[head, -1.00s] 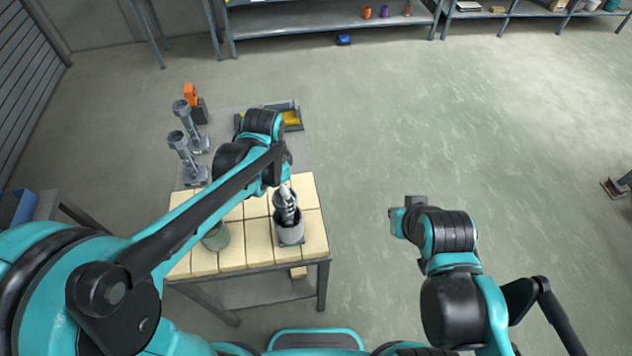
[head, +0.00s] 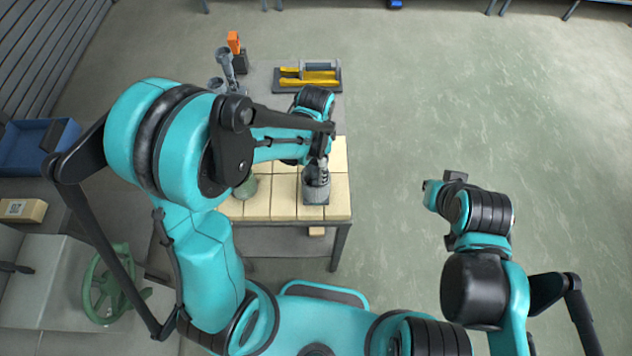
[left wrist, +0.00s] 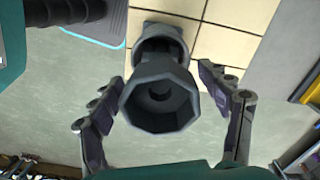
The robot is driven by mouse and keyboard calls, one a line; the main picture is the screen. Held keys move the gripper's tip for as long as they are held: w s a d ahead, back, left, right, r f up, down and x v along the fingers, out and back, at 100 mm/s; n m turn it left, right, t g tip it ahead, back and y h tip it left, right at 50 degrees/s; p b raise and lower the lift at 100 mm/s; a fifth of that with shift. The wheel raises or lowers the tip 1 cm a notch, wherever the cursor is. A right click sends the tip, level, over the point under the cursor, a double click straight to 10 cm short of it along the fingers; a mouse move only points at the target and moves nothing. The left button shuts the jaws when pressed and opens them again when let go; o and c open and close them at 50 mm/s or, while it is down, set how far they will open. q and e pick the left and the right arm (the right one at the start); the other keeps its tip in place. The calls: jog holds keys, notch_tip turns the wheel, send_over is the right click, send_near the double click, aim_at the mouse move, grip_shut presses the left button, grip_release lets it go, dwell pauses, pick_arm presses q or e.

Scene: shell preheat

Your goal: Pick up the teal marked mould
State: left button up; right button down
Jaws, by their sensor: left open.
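A grey mould (head: 316,191) stands upright on the cream bricks of the table, near their right front corner. In the left wrist view the open fingers (left wrist: 160,88) lie on either side of the mould, with gaps showing. My right gripper (head: 444,190) is over the floor, away from the table; its jaws are not clear.
A greenish round pot (head: 246,187) stands on the bricks to the left, partly behind my left arm. Tall grey pieces (head: 226,70), an orange-topped item (head: 234,43) and a tray with yellow bars (head: 307,86) are at the table's back. Floor to the right is clear.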

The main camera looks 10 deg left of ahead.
pick_arm(q)
grip_shut()
jog(key=shift+r, duration=0.2)
dwell(0.5)
